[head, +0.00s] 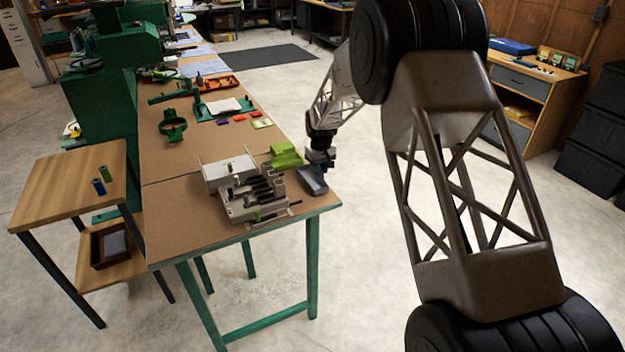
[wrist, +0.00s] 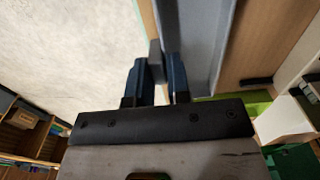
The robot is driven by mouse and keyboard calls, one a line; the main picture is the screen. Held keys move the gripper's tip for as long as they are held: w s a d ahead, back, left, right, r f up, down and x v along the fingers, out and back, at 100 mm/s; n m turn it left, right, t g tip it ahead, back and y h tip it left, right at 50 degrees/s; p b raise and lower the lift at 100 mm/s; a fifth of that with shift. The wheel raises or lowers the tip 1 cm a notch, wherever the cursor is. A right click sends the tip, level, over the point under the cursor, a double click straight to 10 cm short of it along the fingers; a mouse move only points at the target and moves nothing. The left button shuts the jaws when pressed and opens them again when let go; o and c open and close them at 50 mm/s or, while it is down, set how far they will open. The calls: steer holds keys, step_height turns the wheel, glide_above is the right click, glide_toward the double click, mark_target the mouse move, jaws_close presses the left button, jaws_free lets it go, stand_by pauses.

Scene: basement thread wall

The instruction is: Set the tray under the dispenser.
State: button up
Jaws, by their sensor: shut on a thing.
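A blue-grey tray (head: 313,181) is at the right edge of the near tabletop in the head view. My gripper (head: 319,160) is over its far end and shut on it. In the wrist view, the dark blue fingers of my gripper (wrist: 157,72) close on a small grey part at the side of the tray (wrist: 204,45). A grey-white machine (head: 238,206) with dark slots, which looks like the dispenser, stands to the left of the tray. The tray is apart from it. I cannot tell whether the tray touches the table.
A bright green block (head: 286,157) stands between the machine and my gripper. The cardboard-coloured table (head: 185,225) is clear at its near left. A side table (head: 65,185) holds small cylinders. A green frame with a white pad (head: 224,106) lies farther back.

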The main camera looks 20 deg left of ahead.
steer(key=shift+r, duration=0.15)
steer(key=shift+r, duration=2.3)
jaws_close()
steer(key=shift+a, duration=0.1)
steer(key=s+a+r, duration=0.2)
steer(key=s+a, duration=0.3)
steer(key=shift+s+a, duration=0.25)
steer(key=shift+s, duration=0.1)
steer(key=shift+r, duration=0.1)
steer(key=shift+f, duration=1.75)
steer(key=shift+f, duration=0.55)
